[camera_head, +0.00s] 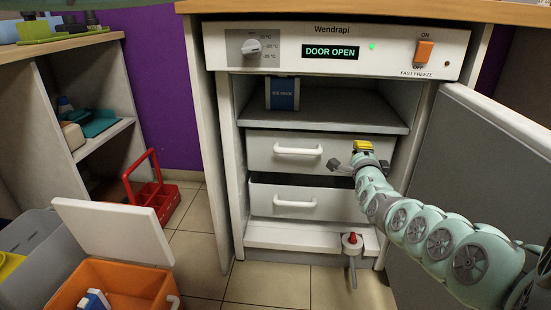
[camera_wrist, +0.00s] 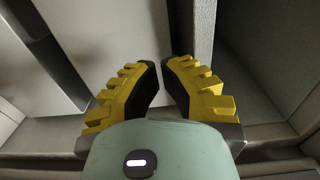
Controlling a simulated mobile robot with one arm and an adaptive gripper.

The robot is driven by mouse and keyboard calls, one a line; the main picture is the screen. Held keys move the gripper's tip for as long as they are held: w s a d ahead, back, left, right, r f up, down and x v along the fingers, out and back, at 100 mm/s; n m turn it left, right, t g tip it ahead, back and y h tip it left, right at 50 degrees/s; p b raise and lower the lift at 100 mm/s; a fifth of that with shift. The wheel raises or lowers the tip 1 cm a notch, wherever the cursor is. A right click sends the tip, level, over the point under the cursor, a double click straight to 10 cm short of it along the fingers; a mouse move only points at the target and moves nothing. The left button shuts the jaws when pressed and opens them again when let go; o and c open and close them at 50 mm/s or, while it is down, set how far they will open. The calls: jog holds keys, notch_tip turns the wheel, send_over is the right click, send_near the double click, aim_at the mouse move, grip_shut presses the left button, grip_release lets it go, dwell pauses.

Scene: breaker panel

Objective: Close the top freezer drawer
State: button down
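The white freezer (camera_head: 336,120) stands open, and its display reads "DOOR OPEN". The top drawer (camera_head: 262,150) has a white bar handle (camera_head: 298,150). Its front stands at or near the cabinet opening; I cannot tell exactly how far out it is. My gripper (camera_head: 346,158) is at the right part of the top drawer's front, right of the handle; I cannot tell if it touches. In the wrist view, its yellow fingers with black pads (camera_wrist: 161,72) lean together with a narrow gap and nothing seen between them.
A lower drawer (camera_head: 295,201) shows a dark gap above its front. The freezer door (camera_head: 465,170) is swung wide open at the right, near my arm. A blue box (camera_head: 283,94) sits on the upper shelf. A red crate (camera_head: 152,196) and an orange bin (camera_head: 120,283) are left.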

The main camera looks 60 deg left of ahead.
jog(key=p+v, duration=0.6)
jog(key=v, duration=0.2)
jog(key=shift+s+r+p, duration=0.15)
jog(key=shift+s+p, duration=0.1)
jog(key=shift+p, duration=0.05)
